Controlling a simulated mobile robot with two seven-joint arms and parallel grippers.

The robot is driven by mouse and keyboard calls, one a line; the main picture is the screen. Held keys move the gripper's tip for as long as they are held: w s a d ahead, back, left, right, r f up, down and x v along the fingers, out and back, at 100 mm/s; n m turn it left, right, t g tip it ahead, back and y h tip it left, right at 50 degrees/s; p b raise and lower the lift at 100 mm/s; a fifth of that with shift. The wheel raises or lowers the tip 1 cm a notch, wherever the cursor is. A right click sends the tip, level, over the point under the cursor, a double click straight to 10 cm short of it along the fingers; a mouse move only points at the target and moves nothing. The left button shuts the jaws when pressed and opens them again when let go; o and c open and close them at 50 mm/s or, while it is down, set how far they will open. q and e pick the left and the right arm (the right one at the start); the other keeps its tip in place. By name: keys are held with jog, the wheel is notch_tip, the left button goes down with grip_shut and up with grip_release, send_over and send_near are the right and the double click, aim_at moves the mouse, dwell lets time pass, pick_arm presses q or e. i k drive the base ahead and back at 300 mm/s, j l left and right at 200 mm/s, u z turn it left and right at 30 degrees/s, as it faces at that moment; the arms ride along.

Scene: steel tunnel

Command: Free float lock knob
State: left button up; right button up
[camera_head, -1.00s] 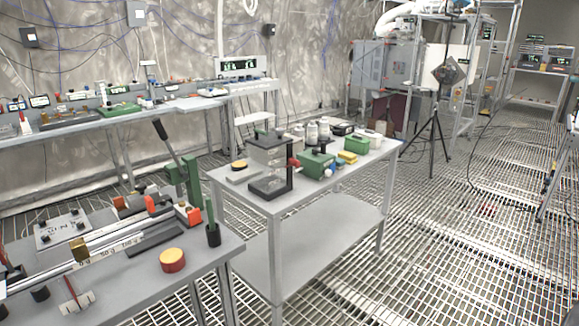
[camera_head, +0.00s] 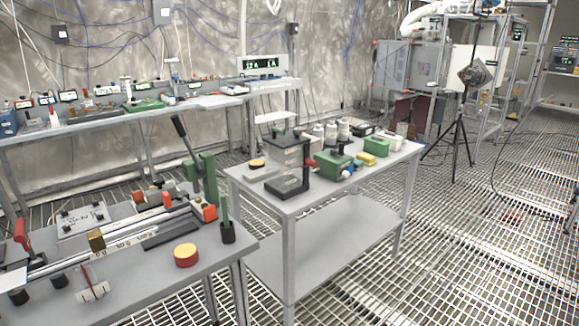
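Neither of my grippers shows in the head view. I cannot tell for certain which part is the float lock knob. On the middle table stands a clear box-like apparatus (camera_head: 288,158) with a dark base and a dark upright. A small red part (camera_head: 309,164) shows at its right side, too small to make out in detail. A green box (camera_head: 332,162) with a dark top stands just right of it. On the near left bench, a red and yellow round piece (camera_head: 186,255) lies beside a rail device (camera_head: 130,240) with orange-red parts.
The middle grey table (camera_head: 290,205) also holds several jars (camera_head: 330,130) and a yellow block (camera_head: 366,158). A long bench (camera_head: 60,128) with instruments runs along the back wall. A tripod (camera_head: 462,130) stands at the right. Grating floor (camera_head: 470,260) is open at right.

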aim_at(297, 131)
jog(key=u, duration=0.8)
jog(key=l+u, duration=0.2)
jog(key=u, duration=0.15)
jog(key=i+l+u, duration=0.1)
jog(key=u, duration=0.3)
jog(key=l+u, duration=0.65)
jog(key=k+l+u, duration=0.1)
jog(key=l+u, duration=0.2)
jog(key=l, duration=0.2)
jog(key=l+u, duration=0.15)
jog(key=l, duration=0.15)
jog(key=k+l+u, duration=0.1)
jog(key=l, duration=0.2)
jog(key=k+l+u, duration=0.15)
jog(key=l, duration=0.15)
jog(key=k+l, duration=0.1)
jog(key=l, duration=0.2)
jog(key=k+l, duration=0.15)
jog(key=k+l+u, duration=0.1)
jog(key=l, duration=0.3)
